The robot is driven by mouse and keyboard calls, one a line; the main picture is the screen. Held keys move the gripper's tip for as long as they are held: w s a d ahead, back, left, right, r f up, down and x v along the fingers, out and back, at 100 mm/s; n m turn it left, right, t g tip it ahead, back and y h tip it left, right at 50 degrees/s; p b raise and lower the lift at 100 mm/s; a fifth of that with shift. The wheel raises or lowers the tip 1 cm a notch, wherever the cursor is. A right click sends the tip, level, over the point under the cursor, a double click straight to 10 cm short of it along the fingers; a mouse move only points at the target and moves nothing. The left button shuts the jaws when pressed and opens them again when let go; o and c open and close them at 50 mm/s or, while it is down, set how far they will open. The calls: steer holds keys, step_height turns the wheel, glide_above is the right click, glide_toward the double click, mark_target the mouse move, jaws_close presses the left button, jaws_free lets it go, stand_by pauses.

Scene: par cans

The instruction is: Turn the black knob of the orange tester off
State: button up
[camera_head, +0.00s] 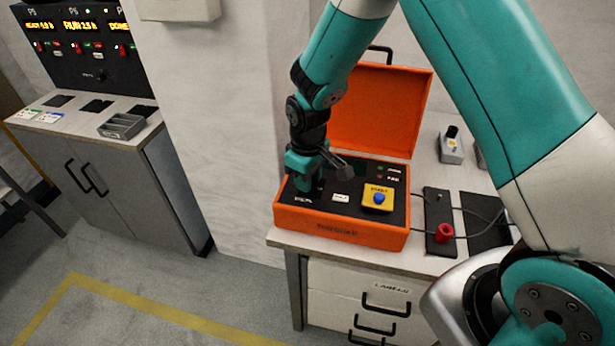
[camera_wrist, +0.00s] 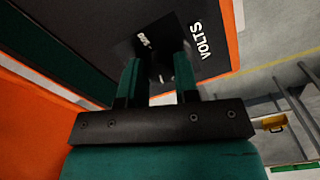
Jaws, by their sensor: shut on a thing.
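The orange tester (camera_head: 340,233) is an open case on the bench, its lid raised at the back and a black panel inside. My gripper (camera_head: 308,188) points down at the left part of the panel. In the wrist view its two teal fingers (camera_wrist: 158,78) are shut on the black knob (camera_wrist: 158,66), which is dark and mostly hidden between them. A white VOLTS label (camera_wrist: 200,40) and a smaller label lie near the fingertips. The knob's pointer direction cannot be made out. The head view hides the knob behind the gripper.
A yellow box with a blue button (camera_head: 379,198) sits on the panel's right side. Right of the case are a black plate with a red socket (camera_head: 444,233), cables and a small grey switch box (camera_head: 452,147). The raised lid (camera_head: 376,112) stands close behind my wrist.

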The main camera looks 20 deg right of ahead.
steer(key=shift+w+n, duration=0.15)
steer(key=shift+n, duration=1.65)
steer(key=o, duration=0.9)
steer(key=shift+o, duration=0.2)
steer(key=shift+r, duration=0.1)
step_height(320, 180, up, 17)
steer(key=b, duration=0.1)
steer(key=shift+r, duration=0.15)
